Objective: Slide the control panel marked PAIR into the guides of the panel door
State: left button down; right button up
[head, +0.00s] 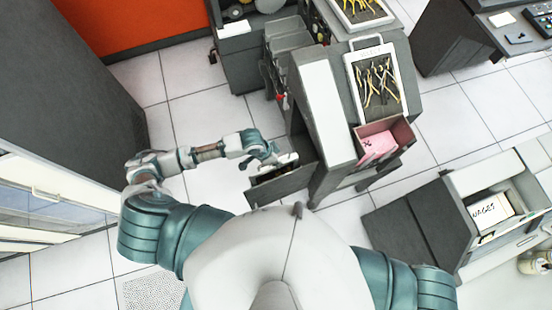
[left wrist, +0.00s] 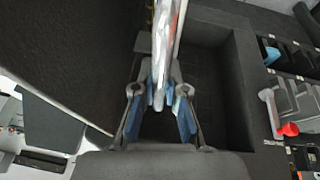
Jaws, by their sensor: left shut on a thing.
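My left gripper (head: 272,158) is at the left side of the grey card machine (head: 330,110), over an open dark door (head: 284,186). In the left wrist view, the gripper (left wrist: 158,98) is shut on a thin pale panel (left wrist: 168,38), which stands edge-on between the fingers. Its marking cannot be read, so I cannot tell that it is PAIR. A dark flat surface, likely the panel door (left wrist: 75,55), lies to its left, and a dark recess is behind it. The guides cannot be made out, nor whether the panel touches them. My right gripper is out of view.
A white-rimmed tray (head: 351,73) of wired panels lies on the machine top, with another behind it. Pink cards (head: 378,145) sit in a hopper. A grey machine with a WAGES card box (head: 492,211) stands at right. A red knob (left wrist: 290,129) is right of the recess.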

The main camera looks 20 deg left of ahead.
pick_arm(q)
jog(key=shift+w+r, duration=0.1)
jog(key=shift+r, duration=0.05)
jog(key=c, duration=1.1)
grip_release()
jog(key=shift+c, duration=0.2)
jog(key=shift+s, duration=0.2)
jog(key=v, duration=1.1)
jog(key=shift+a+r, duration=0.25)
jog(key=shift+r, duration=0.1)
jog(key=shift+w, duration=0.1)
